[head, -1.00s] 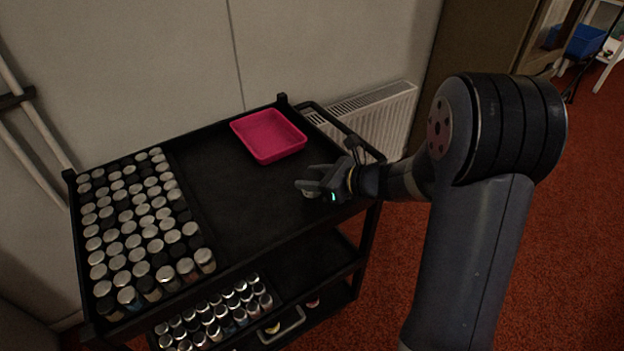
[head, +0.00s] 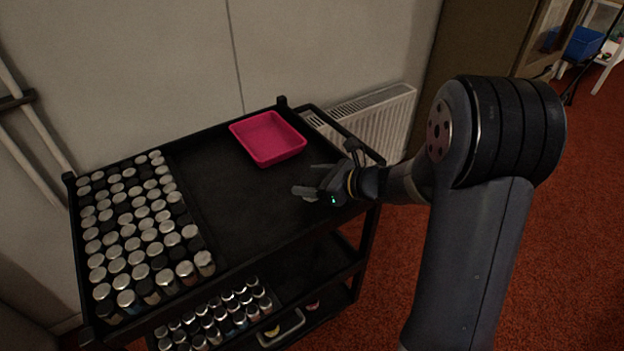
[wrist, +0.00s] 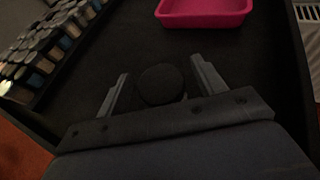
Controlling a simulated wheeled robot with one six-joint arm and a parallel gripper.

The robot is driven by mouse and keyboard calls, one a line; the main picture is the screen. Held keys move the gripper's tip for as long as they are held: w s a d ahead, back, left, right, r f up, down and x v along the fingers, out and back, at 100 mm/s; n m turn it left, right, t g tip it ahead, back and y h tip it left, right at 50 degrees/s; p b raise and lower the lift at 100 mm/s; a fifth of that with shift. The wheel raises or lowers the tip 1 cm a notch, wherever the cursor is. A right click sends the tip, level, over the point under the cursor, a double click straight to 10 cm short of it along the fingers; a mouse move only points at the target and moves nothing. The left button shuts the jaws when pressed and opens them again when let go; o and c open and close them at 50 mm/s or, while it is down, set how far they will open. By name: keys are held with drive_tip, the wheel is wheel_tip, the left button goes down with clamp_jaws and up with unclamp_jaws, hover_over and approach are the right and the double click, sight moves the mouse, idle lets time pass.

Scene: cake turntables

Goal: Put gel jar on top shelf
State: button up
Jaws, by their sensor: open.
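A dark, round-topped jar (wrist: 160,85), which appears to be the gel jar, is between my gripper's two fingers in the wrist view. My gripper (head: 312,180) is open over the right part of the cart's black top shelf (head: 230,205). In the wrist view the fingers (wrist: 160,79) stand on either side of the jar, with a narrow gap visible at each side. The jar appears upright, but its base is hidden. In the head view I cannot make the jar out against the dark shelf and fingers.
A pink tray (head: 268,138) sits at the back of the top shelf, beyond my gripper. Many lidded jars (head: 140,230) fill the shelf's left side. More small jars (head: 215,315) stand on a lower shelf. The middle of the top shelf is clear.

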drive_tip(key=p+v, duration=0.1)
drive_tip(key=v, duration=1.1)
drive_tip(key=shift+p, duration=0.35)
drive_tip(key=shift+c, duration=0.5)
